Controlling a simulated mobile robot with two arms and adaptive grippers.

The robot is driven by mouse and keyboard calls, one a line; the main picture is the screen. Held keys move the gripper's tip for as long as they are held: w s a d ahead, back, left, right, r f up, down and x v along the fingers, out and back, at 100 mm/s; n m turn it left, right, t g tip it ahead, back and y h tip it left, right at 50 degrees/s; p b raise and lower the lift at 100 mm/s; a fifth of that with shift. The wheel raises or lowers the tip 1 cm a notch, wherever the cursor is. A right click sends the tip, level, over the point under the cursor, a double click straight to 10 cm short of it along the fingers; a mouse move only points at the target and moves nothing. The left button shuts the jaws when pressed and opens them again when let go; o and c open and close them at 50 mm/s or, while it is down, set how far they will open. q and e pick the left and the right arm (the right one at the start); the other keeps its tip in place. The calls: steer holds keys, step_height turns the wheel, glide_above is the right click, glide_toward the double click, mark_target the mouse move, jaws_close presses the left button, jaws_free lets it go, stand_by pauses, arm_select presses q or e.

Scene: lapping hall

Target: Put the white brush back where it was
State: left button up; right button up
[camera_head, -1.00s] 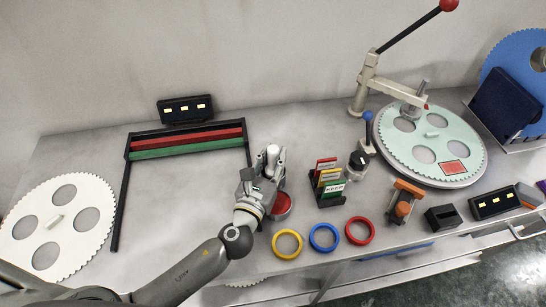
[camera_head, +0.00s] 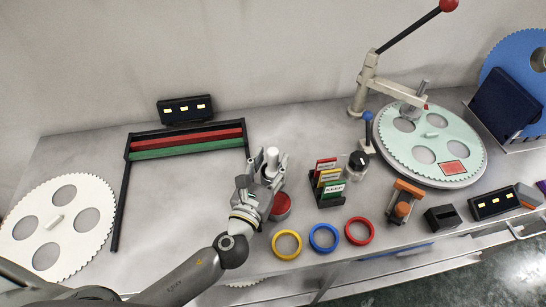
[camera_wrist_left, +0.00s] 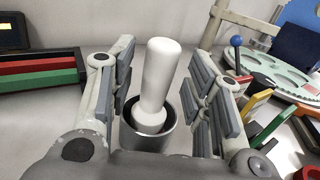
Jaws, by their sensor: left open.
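The white brush (camera_wrist_left: 157,80) stands in a dark grey cup (camera_wrist_left: 150,139), leaning slightly, with its handle up. In the head view the top of the brush (camera_head: 271,156) shows between my left fingers, and the cup is hidden behind the gripper. My left gripper (camera_head: 265,165) is open, with one finger on each side of the brush. In the left wrist view there are gaps between the handle and both fingers. The lower end of the brush is hidden inside the cup. My right gripper is in neither view.
A pot with a red top (camera_head: 281,205) sits right beside my left gripper. A card rack (camera_head: 328,185) stands to its right, and yellow (camera_head: 287,244), blue and red rings lie in front. A black frame with red and green bars (camera_head: 187,140) is at left.

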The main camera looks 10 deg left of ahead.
arm_select(q)
steer(key=s, duration=0.3)
steer(key=s+b, duration=0.1)
steer(key=s, duration=0.2)
steer(key=s+a+b, duration=0.1)
steer(key=s, duration=0.2)
steer(key=shift+s+a, duration=0.1)
steer(key=shift+s, duration=0.3)
steer(key=shift+r, duration=0.2)
